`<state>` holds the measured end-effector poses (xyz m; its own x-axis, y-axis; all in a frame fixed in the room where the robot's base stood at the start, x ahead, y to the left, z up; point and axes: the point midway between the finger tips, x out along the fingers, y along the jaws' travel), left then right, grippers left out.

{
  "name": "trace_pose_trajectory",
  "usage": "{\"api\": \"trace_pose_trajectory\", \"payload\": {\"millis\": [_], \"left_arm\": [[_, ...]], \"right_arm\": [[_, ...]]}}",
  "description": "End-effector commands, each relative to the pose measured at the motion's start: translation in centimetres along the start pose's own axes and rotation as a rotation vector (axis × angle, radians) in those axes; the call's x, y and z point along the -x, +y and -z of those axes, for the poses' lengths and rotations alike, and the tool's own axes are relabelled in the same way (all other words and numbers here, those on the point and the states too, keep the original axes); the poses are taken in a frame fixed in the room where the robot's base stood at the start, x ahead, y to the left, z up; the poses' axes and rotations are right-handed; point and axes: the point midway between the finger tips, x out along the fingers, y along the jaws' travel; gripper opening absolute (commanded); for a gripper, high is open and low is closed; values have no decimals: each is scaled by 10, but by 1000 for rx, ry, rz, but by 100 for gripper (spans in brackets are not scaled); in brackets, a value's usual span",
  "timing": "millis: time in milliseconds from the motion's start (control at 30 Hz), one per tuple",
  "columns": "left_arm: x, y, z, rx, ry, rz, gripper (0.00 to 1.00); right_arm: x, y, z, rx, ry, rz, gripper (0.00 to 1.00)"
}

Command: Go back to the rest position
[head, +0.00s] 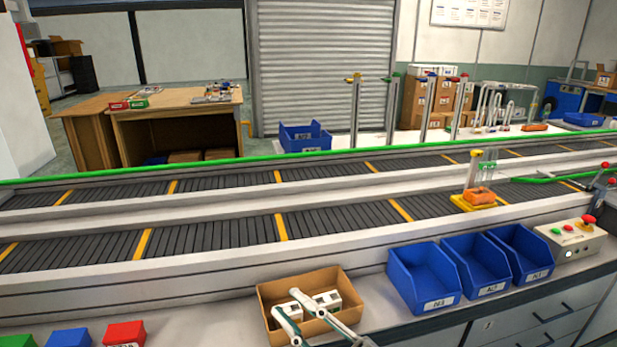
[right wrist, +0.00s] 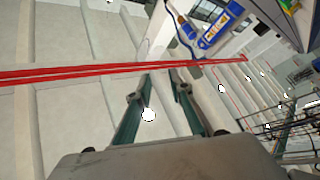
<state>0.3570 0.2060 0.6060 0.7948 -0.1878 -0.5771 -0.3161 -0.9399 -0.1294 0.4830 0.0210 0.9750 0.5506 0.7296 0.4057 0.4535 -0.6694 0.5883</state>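My right gripper (head: 287,303) comes in from the bottom of the head view, in front of part of an open cardboard box (head: 265,297). In the right wrist view its two dark green fingers (right wrist: 160,76) stand apart with nothing between them. Behind them are pale wall or ceiling panels and a red line, not the worktop. White block-like parts (head: 327,299) lie in the box, partly hidden by the gripper. My left gripper is not in view.
Several blue bins (head: 424,279) and a control box with a red button (head: 572,240) stand to the right. Green, blue and red bins (head: 125,333) are at lower left. A conveyor (head: 205,238) runs behind, carrying an orange fixture (head: 479,197). The counter between the left bins and the box is clear.

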Motion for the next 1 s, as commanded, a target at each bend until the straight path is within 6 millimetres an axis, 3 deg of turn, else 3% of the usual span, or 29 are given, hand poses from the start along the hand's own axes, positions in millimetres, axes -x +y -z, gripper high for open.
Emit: {"api": "trace_pose_trajectory", "payload": {"millis": [33,100,300,500,700,733,800,1000], "left_arm": [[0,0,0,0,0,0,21],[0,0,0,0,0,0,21],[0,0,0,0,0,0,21],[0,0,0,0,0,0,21],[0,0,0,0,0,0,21],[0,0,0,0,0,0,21],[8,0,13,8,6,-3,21],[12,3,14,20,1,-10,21]], "right_arm": [[21,0,-29,-55,-105,-48,21],[51,0,-67,-118,-248,-107,21],[158,-25,-150,-277,-621,-207,21],[279,-73,-194,-421,-954,-246,21],[382,-121,-201,-538,-1208,-247,21],[394,-127,-200,-552,-1236,-246,21],[379,-115,-191,-552,-1215,-250,21],[378,-117,-187,-566,-1214,-249,21]]}}
